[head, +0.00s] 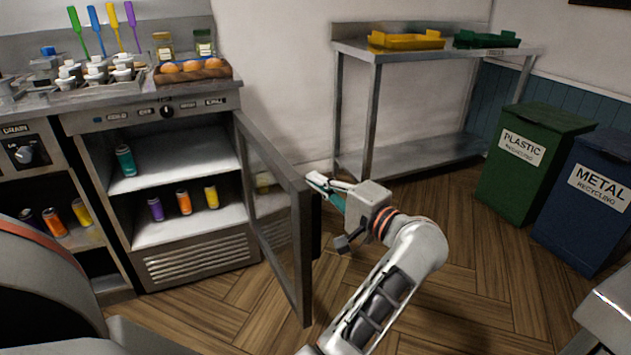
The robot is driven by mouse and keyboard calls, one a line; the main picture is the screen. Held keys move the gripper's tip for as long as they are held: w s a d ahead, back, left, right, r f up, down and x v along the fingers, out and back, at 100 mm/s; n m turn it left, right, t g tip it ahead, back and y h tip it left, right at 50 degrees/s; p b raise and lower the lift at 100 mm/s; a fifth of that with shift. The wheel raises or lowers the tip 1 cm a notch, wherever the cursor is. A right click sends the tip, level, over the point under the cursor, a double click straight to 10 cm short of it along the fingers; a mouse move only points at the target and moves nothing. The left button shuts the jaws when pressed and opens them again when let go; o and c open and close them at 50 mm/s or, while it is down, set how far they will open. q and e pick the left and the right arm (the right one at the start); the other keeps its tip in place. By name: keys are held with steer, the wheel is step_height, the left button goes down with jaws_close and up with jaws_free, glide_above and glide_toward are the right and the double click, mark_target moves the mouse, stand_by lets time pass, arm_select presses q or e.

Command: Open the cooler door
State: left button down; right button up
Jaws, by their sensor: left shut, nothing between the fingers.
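The cooler (197,268) stands at the left with its inside in plain view. Its glass door (301,256) is swung wide open toward me, hinged on the cooler's right side. Cans and a teal bottle (125,161) stand on its two shelves. My left gripper (318,184) is shut and empty at the upper right part of the door, by its free edge. I cannot tell whether the fingertips touch the door. My right gripper is not in view.
Bottles, jars and a wooden tray (190,82) sit on the counter above. A steel table (376,53) with a yellow tray (406,40) and a green tray (487,40) stands at the back. Green (510,185) and blue (571,232) recycling bins stand right. Floor between is clear.

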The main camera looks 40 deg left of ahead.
arm_select(q)
steer(key=shift+s+a+f, duration=0.15)
steer(key=shift+s+a, duration=0.05)
steer(key=shift+s, duration=0.25)
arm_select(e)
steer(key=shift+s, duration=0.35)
arm_select(q)
steer(key=shift+w, duration=0.1)
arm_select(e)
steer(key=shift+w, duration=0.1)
